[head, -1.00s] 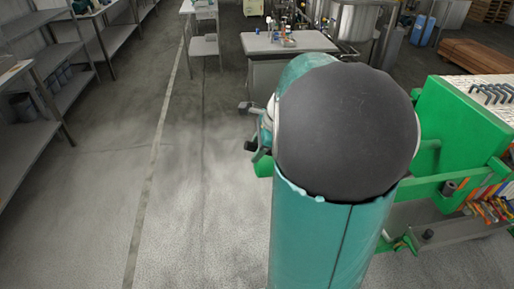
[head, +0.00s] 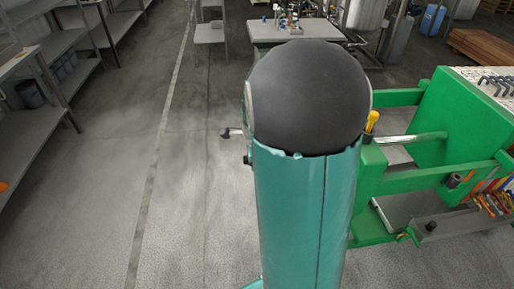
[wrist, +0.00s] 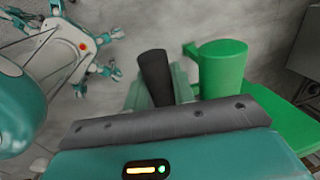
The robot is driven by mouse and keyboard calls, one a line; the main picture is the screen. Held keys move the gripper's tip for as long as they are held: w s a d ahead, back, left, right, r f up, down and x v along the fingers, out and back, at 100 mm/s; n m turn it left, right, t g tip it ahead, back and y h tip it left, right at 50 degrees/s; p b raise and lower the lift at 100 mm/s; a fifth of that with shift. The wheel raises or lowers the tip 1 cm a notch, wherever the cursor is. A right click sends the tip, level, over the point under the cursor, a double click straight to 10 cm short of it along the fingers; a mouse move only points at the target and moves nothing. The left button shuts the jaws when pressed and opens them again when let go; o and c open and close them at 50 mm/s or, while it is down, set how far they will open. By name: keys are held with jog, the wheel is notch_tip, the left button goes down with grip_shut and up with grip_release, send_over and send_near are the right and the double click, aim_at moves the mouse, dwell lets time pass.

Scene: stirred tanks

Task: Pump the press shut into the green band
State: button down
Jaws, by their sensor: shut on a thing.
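The green press (head: 455,130) stands at the right in the head view, with a silver rod (head: 408,138) between its green plates and rails. In the wrist view my gripper (wrist: 160,95) is shut on a dark rounded handle (wrist: 153,68), which sticks out beyond the fingers. A green cylinder (wrist: 222,68) stands just right of the handle, beside a flat green part (wrist: 285,130). In the head view my arm hides the gripper, the handle and the left side of the press. No gauge or green band shows.
A yellow-handled item (head: 371,121) stands at the press's near left corner. A grey tray (head: 470,222) with tools lies along its front. Shelves (head: 45,125) line the left and a bench (head: 290,32) stands behind. The floor between shelves and arm is clear.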

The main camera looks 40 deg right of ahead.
jog(key=shift+f+g+h, duration=0.3)
jog(key=shift+f, duration=0.55)
jog(key=shift+s, duration=0.1)
jog(key=c, duration=1.2)
grip_release()
jog(key=shift+r, duration=0.1)
jog(key=shift+o, duration=0.3)
notch_tip(320, 180, up, 14)
jog(key=s+a, duration=0.1)
jog(key=a, duration=0.1)
jog(key=shift+s+f, duration=0.25)
jog(key=shift+s, duration=0.15)
jog(key=shift+w+a, duration=0.1)
jog(key=shift+r, duration=0.1)
